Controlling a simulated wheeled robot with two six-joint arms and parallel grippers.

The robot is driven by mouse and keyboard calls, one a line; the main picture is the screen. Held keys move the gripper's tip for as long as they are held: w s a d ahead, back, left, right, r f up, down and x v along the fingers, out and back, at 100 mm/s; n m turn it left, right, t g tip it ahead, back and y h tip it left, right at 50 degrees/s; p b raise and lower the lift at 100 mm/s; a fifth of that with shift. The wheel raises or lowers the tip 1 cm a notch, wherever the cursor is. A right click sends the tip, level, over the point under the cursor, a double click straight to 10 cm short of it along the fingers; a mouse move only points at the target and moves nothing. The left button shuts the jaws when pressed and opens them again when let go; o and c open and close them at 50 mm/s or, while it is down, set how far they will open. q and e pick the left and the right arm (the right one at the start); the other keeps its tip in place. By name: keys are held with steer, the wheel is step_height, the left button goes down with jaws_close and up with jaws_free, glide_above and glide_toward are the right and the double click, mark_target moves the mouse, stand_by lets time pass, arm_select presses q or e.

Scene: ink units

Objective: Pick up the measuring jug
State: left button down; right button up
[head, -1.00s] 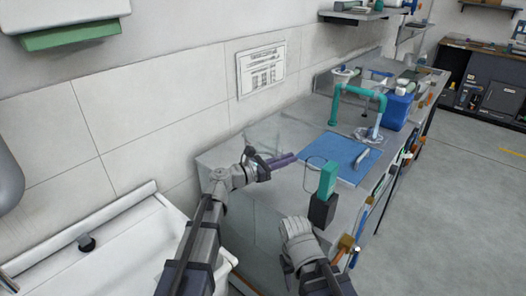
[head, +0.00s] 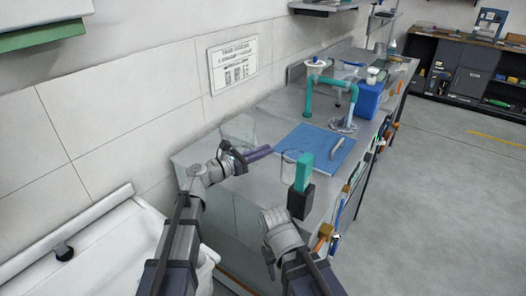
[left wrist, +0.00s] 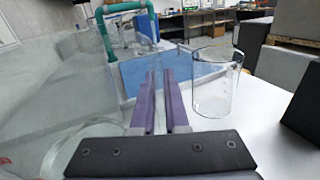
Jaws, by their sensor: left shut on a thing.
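The measuring jug (left wrist: 213,88) is clear glass with faint markings, upright at the right of my left fingertips in the left wrist view. In the head view only its thin outline (head: 287,170) shows, beside the purple fingertips. My left gripper (head: 270,150) reaches in from the left over the counter. I cannot tell whether the jug's base touches the counter. My right gripper (head: 304,168), dark with a teal part, is close right of the jug; its jaw gap is hidden.
A blue mat (head: 323,145) lies on the grey counter (head: 262,186) beyond the jug. A teal tap-like frame (head: 308,95) and a blue container (head: 368,100) stand farther back. A tiled wall (head: 130,120) borders the left; open floor (head: 450,200) lies right.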

step_height(320, 180, up, 9)
steer(key=p, duration=0.8)
steer(key=shift+p, duration=0.4)
steer(key=shift+r, duration=0.25)
